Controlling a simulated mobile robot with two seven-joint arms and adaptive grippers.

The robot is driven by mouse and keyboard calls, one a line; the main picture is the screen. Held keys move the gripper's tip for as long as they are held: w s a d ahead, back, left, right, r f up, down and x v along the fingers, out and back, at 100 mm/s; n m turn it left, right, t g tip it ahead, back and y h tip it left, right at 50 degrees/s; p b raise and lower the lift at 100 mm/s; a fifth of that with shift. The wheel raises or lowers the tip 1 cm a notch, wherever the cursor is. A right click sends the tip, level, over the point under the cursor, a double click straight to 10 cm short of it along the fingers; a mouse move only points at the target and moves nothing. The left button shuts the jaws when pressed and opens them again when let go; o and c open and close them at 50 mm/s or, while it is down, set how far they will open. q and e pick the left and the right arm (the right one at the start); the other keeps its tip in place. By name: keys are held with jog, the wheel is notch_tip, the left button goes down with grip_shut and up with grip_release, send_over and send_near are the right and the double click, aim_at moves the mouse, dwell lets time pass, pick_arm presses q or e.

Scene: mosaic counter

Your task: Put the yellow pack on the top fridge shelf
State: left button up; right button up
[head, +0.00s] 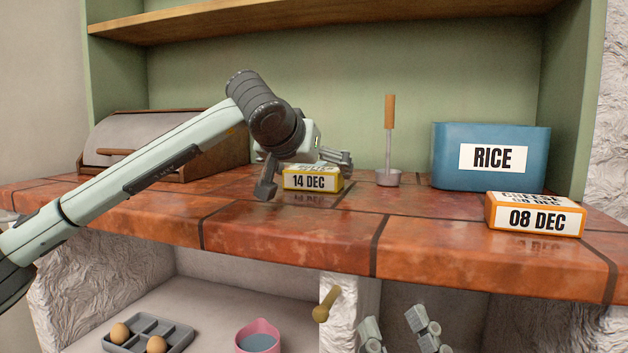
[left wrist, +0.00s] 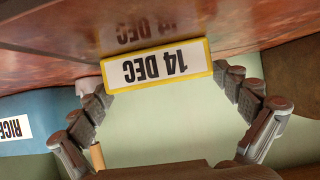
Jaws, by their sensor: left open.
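The yellow pack (head: 313,181), with a white label reading 14 DEC, stands on the red tiled counter. My left gripper (head: 305,172) is at the pack, with its fingers open on either side. In the left wrist view the pack (left wrist: 155,65) appears upside down between the two fingertips (left wrist: 160,85). The fingertips are close to its ends; I cannot tell if they touch. My right gripper (head: 400,332) shows at the bottom edge, below the counter, with its fingers apart and nothing between them. I cannot identify a fridge shelf in these views.
An orange-edged cheese pack marked 08 DEC (head: 535,216) and a blue RICE box (head: 490,160) stand at right. A bread box (head: 200,150) stands behind my left arm. An egg tray (head: 150,335) and pink bowl (head: 258,337) sit below.

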pick_arm(q)
jog(key=shift+w+d+f, duration=0.15)
jog(key=shift+w+f, duration=0.05)
jog(key=shift+w, duration=0.3)
pick_arm(e)
jog(key=shift+w+d+r, duration=0.1)
jog(key=shift+d+r, duration=0.05)
jog(key=shift+r, duration=0.2)
pick_arm(q)
jog(key=c, duration=1.3)
jog(key=shift+o, duration=0.2)
pick_arm(e)
jog(key=shift+f, duration=0.2)
pick_arm(q)
jog(key=shift+r, duration=0.1)
